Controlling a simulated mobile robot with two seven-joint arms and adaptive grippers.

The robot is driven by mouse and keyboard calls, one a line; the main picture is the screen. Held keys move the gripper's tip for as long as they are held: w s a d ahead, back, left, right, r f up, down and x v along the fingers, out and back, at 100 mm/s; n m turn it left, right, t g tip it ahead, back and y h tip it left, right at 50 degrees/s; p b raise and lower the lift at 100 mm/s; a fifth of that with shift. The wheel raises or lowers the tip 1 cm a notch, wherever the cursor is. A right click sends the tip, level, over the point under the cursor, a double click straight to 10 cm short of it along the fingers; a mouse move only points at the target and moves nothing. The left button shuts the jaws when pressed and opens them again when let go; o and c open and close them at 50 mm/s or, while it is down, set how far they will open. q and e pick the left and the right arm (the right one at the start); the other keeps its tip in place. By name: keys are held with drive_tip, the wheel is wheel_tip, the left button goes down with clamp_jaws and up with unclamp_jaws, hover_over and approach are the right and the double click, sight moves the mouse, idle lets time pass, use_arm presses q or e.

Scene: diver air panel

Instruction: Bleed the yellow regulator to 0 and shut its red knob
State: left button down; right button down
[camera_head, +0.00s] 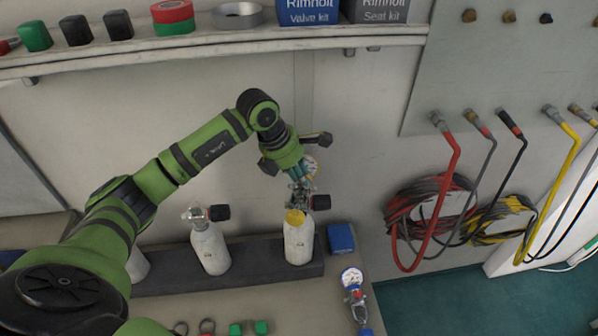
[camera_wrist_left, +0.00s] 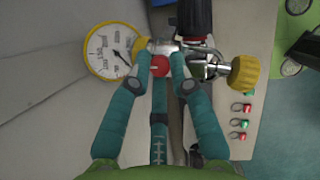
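The yellow regulator sits on the rightmost white cylinder (camera_head: 299,245), partly hidden behind my gripper in the head view. In the left wrist view its yellow-rimmed gauge (camera_wrist_left: 113,50) is at upper left, the needle pointing to the lower right; the scale is too small to read. Its yellow knob (camera_wrist_left: 245,73) is at the right. The red knob (camera_wrist_left: 160,66) lies between my teal fingertips. My left gripper (camera_wrist_left: 161,58), also at the cylinder top in the head view (camera_head: 300,186), looks shut on the red knob, with no clear gap. My right gripper is not in view.
Another cylinder (camera_head: 210,247) stands to the left in the dark rack (camera_head: 170,280). A blue box (camera_head: 341,238) and a blue-rimmed gauge assembly (camera_head: 353,283) lie to the right. Coiled hoses (camera_head: 430,210) hang on the wall; a shelf (camera_head: 220,43) runs above.

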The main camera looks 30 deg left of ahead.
use_arm(q)
drive_tip(key=shift+w+f+m+b, duration=0.1)
drive_tip(key=shift+f+m+b, duration=0.1)
drive_tip(key=shift+m+b, duration=0.35)
drive_tip(key=shift+r+m+h+b, duration=0.1)
drive_tip(key=shift+m+h+b, duration=0.2)
drive_tip(key=shift+b, duration=0.1)
drive_tip(key=c, duration=1.1)
unclamp_jaws()
drive_tip(key=shift+c, duration=0.2)
drive_tip(key=shift+r, duration=0.1)
drive_tip(key=shift+r, duration=0.1)
drive_tip(key=v, duration=0.7)
drive_tip(key=shift+r, duration=0.15)
drive_tip(key=shift+a, duration=0.1)
